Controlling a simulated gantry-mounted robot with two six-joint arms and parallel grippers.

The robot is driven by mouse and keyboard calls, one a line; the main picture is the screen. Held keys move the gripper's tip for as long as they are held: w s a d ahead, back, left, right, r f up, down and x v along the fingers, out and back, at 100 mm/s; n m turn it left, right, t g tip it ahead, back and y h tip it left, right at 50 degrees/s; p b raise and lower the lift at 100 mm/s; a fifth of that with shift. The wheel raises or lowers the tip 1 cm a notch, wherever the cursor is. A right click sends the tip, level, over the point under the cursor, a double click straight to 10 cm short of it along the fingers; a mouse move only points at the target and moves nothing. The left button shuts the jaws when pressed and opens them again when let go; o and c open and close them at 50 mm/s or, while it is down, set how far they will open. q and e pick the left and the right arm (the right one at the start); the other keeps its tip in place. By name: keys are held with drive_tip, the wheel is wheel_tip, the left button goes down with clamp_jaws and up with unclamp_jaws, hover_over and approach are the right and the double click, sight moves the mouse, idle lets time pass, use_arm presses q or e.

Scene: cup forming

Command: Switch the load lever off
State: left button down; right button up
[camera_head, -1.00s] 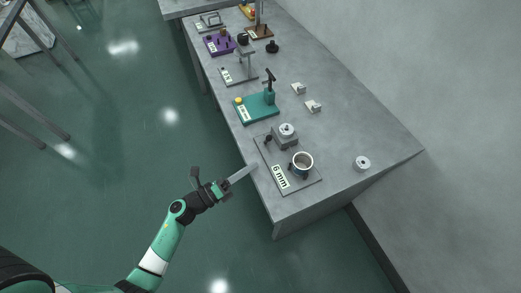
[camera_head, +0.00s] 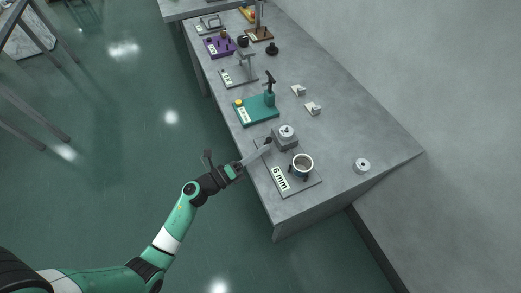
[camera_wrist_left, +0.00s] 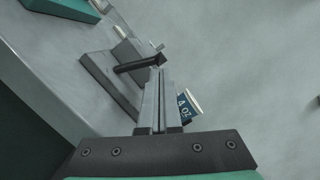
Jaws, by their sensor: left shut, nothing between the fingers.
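The load lever is a short dark bar (camera_wrist_left: 136,64) on the grey block fixture; it shows in the left wrist view just left of and beyond my fingertips. In the head view the fingers largely cover it. The grey block (camera_head: 285,138) stands on a grey plate (camera_head: 310,185) labelled 6 mm. My left gripper (camera_head: 266,147) is shut and empty, its long fingers reaching over the plate's left edge toward the lever; its fingertips also show in the left wrist view (camera_wrist_left: 160,76). I cannot tell whether they touch the lever.
A cup (camera_head: 302,162) stands on the same plate, right of the fingers. A teal fixture (camera_head: 257,108) sits farther back. A small grey disc (camera_head: 362,165) and two small light pieces lie on the table.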

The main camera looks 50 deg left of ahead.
use_arm(q)
drive_tip(key=shift+a+r+n+p, duration=0.1)
drive_tip(key=shift+r+n+p, duration=0.1)
drive_tip(key=shift+n+p, duration=0.15)
